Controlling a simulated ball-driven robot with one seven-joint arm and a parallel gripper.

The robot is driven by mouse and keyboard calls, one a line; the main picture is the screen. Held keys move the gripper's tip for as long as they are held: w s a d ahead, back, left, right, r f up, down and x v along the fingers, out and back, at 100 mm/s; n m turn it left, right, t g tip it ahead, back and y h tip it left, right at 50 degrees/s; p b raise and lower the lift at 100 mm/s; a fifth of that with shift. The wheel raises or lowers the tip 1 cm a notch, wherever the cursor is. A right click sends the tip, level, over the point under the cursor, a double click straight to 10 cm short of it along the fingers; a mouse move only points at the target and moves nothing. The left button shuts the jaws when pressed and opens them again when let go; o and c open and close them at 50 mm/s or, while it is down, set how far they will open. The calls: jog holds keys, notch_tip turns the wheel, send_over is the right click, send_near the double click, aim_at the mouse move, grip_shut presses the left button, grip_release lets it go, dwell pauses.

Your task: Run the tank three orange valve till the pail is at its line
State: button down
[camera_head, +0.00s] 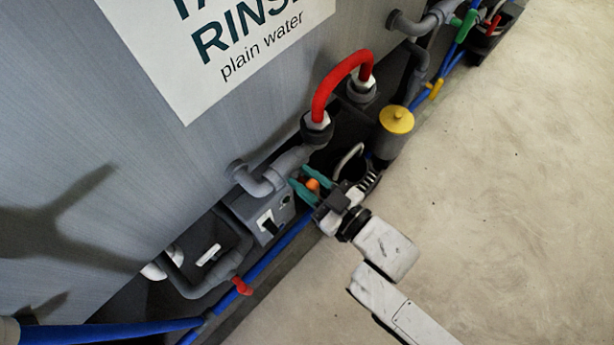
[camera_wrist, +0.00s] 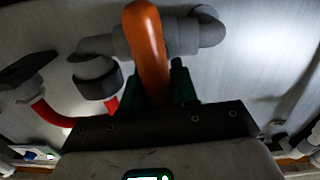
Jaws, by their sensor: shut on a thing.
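The orange valve handle (camera_head: 313,184) is on the grey pipework low on the tank wall, between the teal fingers of my gripper (camera_head: 309,189). In the wrist view the orange handle (camera_wrist: 147,45) stands up from between the dark green fingers (camera_wrist: 157,88), in front of a grey pipe. My gripper is shut on the handle. A pale curved hoop (camera_head: 349,160) shows just beyond my gripper; I cannot tell if it is the pail's handle. The pail's inside, its line and any water level are not visible.
The tank (camera_head: 90,110) has a sign (camera_head: 230,45) reading "RINSE plain water". A red hose (camera_head: 338,82) loops above the valve. A yellow-topped canister (camera_head: 396,121) stands to the right, and a red-handled tap (camera_head: 242,287) at lower left. The floor (camera_head: 510,200) at right is clear.

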jog(key=shift+s+a+n+p, duration=0.15)
jog(key=shift+n+p, duration=0.3)
jog(key=shift+n, duration=0.65)
jog(key=shift+s+a+f+n+p, duration=0.15)
jog(key=shift+n+p, duration=0.15)
jog(key=shift+n, duration=0.65)
jog(key=shift+s+a+f+n+p, duration=0.15)
jog(key=shift+n+p, duration=0.15)
jog(key=shift+n, duration=0.65)
jog(key=c, duration=1)
grip_release()
jog(key=shift+o, duration=0.2)
jog(key=shift+r, duration=0.1)
jog(key=shift+d, duration=0.1)
jog(key=p+v, duration=0.2)
jog(key=v, duration=0.8)
jog(key=shift+s+d+p, duration=0.3)
